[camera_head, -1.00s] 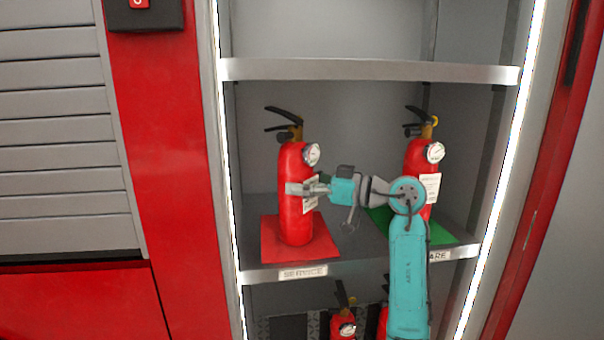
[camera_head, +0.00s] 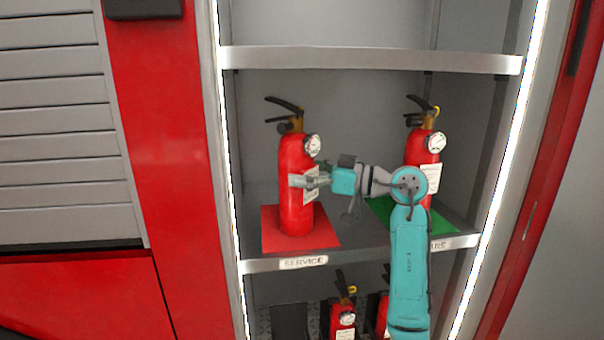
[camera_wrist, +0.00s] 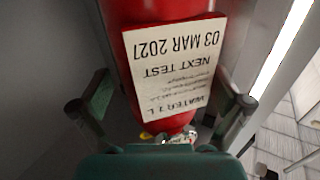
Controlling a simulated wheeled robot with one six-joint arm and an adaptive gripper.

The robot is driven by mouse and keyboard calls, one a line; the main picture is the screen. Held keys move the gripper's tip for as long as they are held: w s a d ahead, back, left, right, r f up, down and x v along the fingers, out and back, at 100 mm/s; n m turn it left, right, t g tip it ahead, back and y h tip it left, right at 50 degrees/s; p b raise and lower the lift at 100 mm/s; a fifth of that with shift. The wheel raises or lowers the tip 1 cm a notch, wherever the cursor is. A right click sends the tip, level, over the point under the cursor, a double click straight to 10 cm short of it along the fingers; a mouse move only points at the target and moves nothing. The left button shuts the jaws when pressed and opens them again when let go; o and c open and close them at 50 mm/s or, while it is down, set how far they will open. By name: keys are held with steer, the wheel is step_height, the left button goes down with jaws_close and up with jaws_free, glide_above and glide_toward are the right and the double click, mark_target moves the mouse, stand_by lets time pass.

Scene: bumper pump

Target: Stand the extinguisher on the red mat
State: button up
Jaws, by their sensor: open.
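A red extinguisher (camera_head: 293,205) with a black handle and a white gauge stands upright on the red mat (camera_head: 325,236), on the left of the middle shelf above the SERVICE label. My gripper (camera_head: 303,181) is open at the extinguisher's mid-height, its fingers either side of the body. In the wrist view the red body (camera_wrist: 130,50) and its white tag (camera_wrist: 182,70) lie between the spread fingers of my gripper (camera_wrist: 165,105). The wrist picture shows the tag upside down. Whether a finger still touches the body cannot be told.
A second extinguisher (camera_head: 414,154) stands on a green mat (camera_head: 440,224) at the right of the same shelf, behind my arm. More extinguishers (camera_head: 342,318) stand on the shelf below. Cabinet side walls and an upper shelf (camera_head: 370,60) bound the space.

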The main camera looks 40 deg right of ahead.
steer(key=v, duration=1.2)
steer(key=shift+a+f, duration=0.1)
steer(key=shift+f, duration=0.05)
steer(key=s+a+f+n+t+y, duration=0.1)
steer(key=s+a+f+n+y, duration=0.2)
steer(key=a+f, duration=0.5)
steer(key=s+a+f+n+t+y, duration=0.15)
steer(key=a+f+y, duration=0.35)
steer(key=a, duration=0.7)
steer(key=s+a+f+m+g+h, duration=0.1)
steer(key=s+a+f+m+h, duration=0.2)
steer(key=s+f, duration=0.5)
steer(key=s+a+f+m+g+h, duration=0.1)
steer(key=s+a+f+m+h, duration=0.2)
steer(key=s, duration=0.9)
steer(key=s+a+f+m+g+h, duration=0.1)
steer(key=s+a+f+m+h, duration=0.2)
steer(key=s+a+f+h, duration=0.3)
steer(key=s+f+h, duration=0.4)
steer(key=f, duration=0.5)
steer(key=shift+m+g, duration=0.35)
